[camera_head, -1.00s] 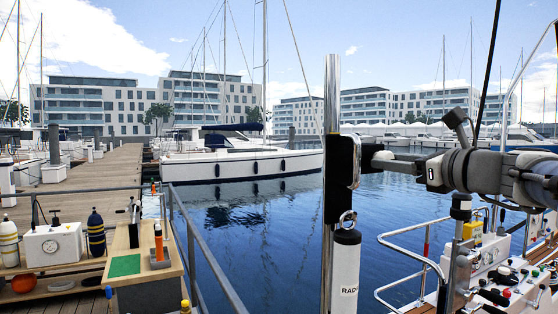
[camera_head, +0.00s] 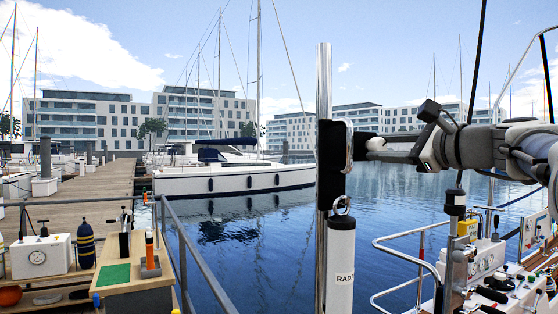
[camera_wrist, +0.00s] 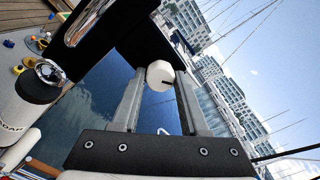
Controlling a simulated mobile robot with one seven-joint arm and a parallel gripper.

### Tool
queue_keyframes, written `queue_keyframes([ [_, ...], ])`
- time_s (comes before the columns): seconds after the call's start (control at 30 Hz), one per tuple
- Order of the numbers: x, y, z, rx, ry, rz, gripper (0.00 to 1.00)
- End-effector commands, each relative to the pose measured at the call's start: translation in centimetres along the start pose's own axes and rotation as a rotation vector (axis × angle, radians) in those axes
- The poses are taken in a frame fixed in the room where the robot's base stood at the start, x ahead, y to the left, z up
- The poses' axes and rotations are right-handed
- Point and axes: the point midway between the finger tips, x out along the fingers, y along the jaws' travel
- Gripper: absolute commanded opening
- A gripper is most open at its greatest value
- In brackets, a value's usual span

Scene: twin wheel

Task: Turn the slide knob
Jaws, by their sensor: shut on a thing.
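The slide knob (camera_wrist: 160,76) is a small, white, faceted knob with a dark slot, between my fingertips in the wrist view. In the head view it shows small and pale (camera_head: 375,144) at the right side of the black slide block (camera_head: 330,160) on an upright chrome pole (camera_head: 323,90). My gripper (camera_head: 380,150) reaches in from the right and is shut on the knob. It also shows in the wrist view (camera_wrist: 161,80), with a finger on each side. The exact finger contact is partly hidden in the head view.
A white cylinder (camera_head: 341,265) hangs from a ring below the slide block. A boat deck with rails (camera_head: 405,250) is at lower right. A wooden bench (camera_head: 125,275) and a gauge box (camera_head: 40,258) stand at lower left. Open water lies behind the pole.

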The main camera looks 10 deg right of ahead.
Motion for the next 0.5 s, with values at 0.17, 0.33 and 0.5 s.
queue_keyframes([
  [0.17, 0.02, 0.26, -0.25, -0.170, -0.001, 0.000, 0.00],
  [0.33, 0.03, 0.23, -0.20, -0.332, -0.002, 0.000, 0.00],
  [0.5, 0.05, 0.17, -0.19, -0.493, -0.001, 0.000, 0.00],
])
